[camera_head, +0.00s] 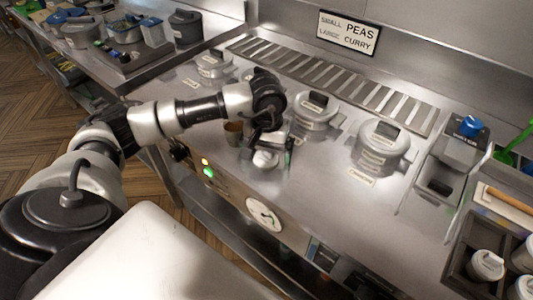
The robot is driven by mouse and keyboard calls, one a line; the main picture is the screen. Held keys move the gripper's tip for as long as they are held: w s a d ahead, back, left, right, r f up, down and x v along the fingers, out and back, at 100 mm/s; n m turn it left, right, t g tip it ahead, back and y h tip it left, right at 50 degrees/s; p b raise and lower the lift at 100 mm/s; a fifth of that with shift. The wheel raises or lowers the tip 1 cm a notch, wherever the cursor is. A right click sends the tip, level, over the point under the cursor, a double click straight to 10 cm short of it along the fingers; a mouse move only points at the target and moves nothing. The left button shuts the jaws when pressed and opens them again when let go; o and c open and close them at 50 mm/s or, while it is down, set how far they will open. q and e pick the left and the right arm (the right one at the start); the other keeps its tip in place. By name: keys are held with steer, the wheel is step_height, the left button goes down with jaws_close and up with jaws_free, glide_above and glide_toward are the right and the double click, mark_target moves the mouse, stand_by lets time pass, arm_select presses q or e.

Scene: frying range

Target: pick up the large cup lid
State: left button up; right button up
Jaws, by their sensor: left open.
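My left gripper (275,155) is open above the front part of the steel counter, left of its middle. A small pale round thing (265,159) shows right at its fingers; it may be a cup lid, but I cannot tell its size or whether the fingers touch it. A brown cup (233,133) stands just left of the gripper, partly hidden by my arm. Two white-lidded cups (487,265) (525,256) stand in a dark holder at the lower right. My right gripper is not in view.
Lidded round pots (315,113) (382,144) are set in the counter behind and right of the gripper. A blue-capped water container (462,140) stands farther right. A dial (263,214) and lit buttons are on the front panel. A side counter (125,65) holds several containers.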

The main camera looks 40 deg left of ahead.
arm_select(q)
steer(key=c, duration=1)
steer(key=shift+r, duration=0.1)
